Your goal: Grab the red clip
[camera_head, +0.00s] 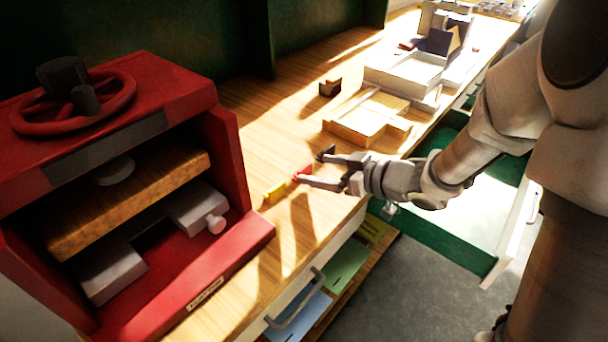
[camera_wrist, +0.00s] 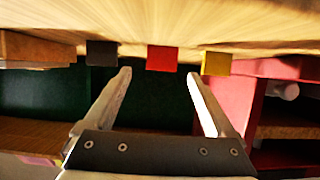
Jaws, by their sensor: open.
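The red clip (camera_head: 303,169) is a small block on the wooden table near its front edge. In the wrist view the red clip (camera_wrist: 162,58) sits near the top middle, lined up with the gap between my fingers. My gripper (camera_head: 311,169) is open, with its fingertips close to the red clip. In the wrist view my gripper (camera_wrist: 159,74) shows two spread fingers and nothing held. The red clip appears just beyond the fingertips; I cannot tell whether either finger touches it.
A yellow clip (camera_head: 274,193) and a black clip (camera_head: 326,151) stand on either side of the red one. A large red press (camera_head: 225,150) stands at left. Wooden boards (camera_head: 365,120) and a white box (camera_head: 405,72) lie farther back. An open drawer (camera_head: 440,240) juts out below.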

